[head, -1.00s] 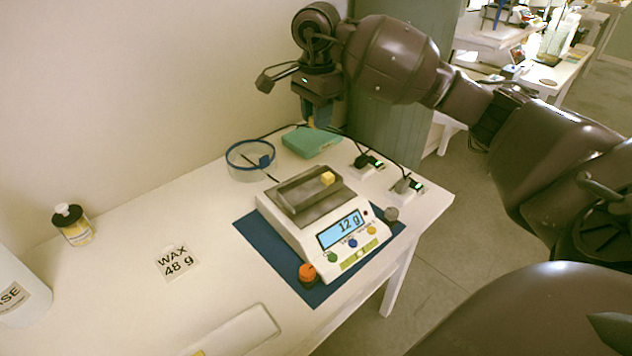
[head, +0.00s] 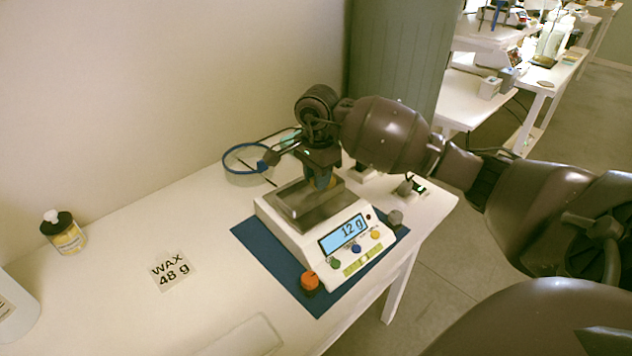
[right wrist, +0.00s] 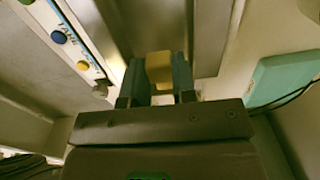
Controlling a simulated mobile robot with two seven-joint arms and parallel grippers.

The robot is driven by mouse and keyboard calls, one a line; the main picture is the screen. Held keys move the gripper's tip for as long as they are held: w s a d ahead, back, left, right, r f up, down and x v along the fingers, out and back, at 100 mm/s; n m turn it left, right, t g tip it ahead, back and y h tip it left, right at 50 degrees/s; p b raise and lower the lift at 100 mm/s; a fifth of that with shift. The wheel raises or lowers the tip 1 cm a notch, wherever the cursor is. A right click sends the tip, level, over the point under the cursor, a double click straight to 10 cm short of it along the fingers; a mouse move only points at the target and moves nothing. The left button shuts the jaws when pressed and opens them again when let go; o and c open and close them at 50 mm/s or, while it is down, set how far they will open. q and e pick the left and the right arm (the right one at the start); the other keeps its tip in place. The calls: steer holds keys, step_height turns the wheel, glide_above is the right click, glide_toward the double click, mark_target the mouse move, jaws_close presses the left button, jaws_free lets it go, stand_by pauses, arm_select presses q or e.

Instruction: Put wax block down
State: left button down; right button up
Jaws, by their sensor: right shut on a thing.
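The yellow wax block (right wrist: 158,68) is between the two fingers of my right gripper (right wrist: 155,85) in the right wrist view. In the head view the right gripper (head: 323,180) points down at the back right part of the scale's grey tray (head: 294,206), low over it. A bit of yellow shows at its fingertips. I cannot tell whether the block touches the tray. The white scale (head: 310,245) displays 12 g. My left gripper is not in view.
The scale stands on a blue mat (head: 262,250) with an orange knob (head: 310,281) in front. A card (head: 172,271) reads "WAX 48 g". A blue ring (head: 236,168) and a green item (right wrist: 283,78) are near the tray. A bottle (head: 63,233) stands left.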

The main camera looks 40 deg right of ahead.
steer(key=shift+f, duration=0.8)
steer(key=shift+f, duration=0.15)
steer(key=o, duration=0.6)
